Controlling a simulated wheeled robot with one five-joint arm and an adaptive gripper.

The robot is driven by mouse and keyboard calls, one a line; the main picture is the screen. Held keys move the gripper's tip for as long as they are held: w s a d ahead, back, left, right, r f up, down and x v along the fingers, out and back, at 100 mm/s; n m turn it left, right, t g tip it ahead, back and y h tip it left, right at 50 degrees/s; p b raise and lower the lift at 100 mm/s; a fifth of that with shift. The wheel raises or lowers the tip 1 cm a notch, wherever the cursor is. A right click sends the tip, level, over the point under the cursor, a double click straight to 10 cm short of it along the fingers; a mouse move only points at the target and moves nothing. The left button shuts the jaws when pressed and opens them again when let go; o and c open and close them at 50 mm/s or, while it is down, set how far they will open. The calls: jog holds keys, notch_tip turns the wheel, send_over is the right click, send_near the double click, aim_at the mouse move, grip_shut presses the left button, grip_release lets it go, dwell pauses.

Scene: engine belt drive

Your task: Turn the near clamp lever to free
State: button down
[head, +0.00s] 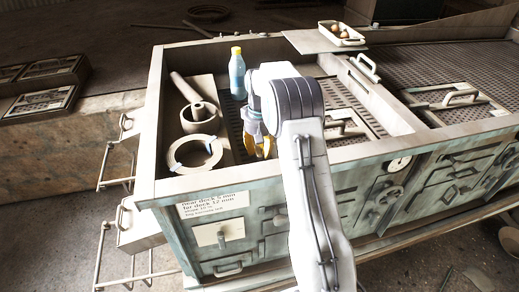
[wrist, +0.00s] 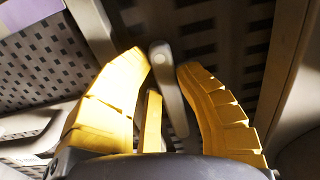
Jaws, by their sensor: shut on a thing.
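My gripper (head: 262,148) reaches down inside the near part of the teal-sided machine bed (head: 172,170), close to its front wall. In the wrist view, my gripper's yellow fingers (wrist: 164,66) are closed around a grey bar with a rounded end, the clamp lever (wrist: 168,82). The lever slants between the two fingertips. A narrow yellow bar (wrist: 152,122) stands between the fingers; I cannot tell what it belongs to. In the head view the lever is hidden behind my gripper and arm, so its angle there does not show.
A blue bottle (head: 237,76) stands behind my gripper. A label plate (head: 213,204) is on the front. A white tray (head: 341,36) sits on the back edge.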

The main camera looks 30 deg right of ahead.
jog(key=shift+f, duration=0.15)
jog(key=c, duration=0.9)
grip_release()
jog(key=shift+r, duration=0.2)
notch_tip(320, 180, up, 12)
jog(key=shift+f, duration=0.15)
